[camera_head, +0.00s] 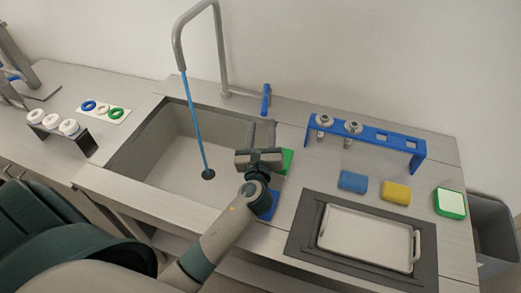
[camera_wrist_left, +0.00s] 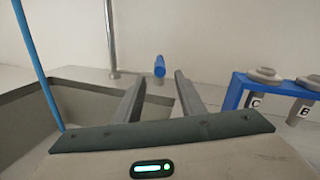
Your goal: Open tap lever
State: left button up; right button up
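The tap (camera_head: 222,50) is a tall grey pipe that bends over the sink (camera_head: 150,150). A straight blue stream (camera_head: 194,120) runs from its spout to the drain, and it also shows in the left wrist view (camera_wrist_left: 38,60). The blue tap lever (camera_head: 266,100) stands on the counter behind the sink, right of the pipe. My left gripper (camera_head: 261,130) is open and empty, in front of the lever and apart from it. In the left wrist view the lever (camera_wrist_left: 160,66) appears beyond the gap between the fingers (camera_wrist_left: 160,92). My right gripper is not in view.
A blue rack (camera_head: 375,136) with metal nozzles stands right of the lever. Blue and yellow sponges (camera_head: 396,193), a green-edged block (camera_head: 450,203) and a white tray (camera_head: 366,240) lie on the right counter. A black holder with white pieces (camera_head: 70,128) stands left of the sink.

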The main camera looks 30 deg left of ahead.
pick_arm(q)
jog(key=b+v, duration=0.1)
jog(key=v, duration=0.5)
jog(key=shift+s+f, duration=0.1)
jog(key=shift+s+d, duration=0.35)
jog(key=shift+s, duration=0.25)
jog(key=shift+s+b, duration=0.15)
jog(key=shift+b, duration=0.15)
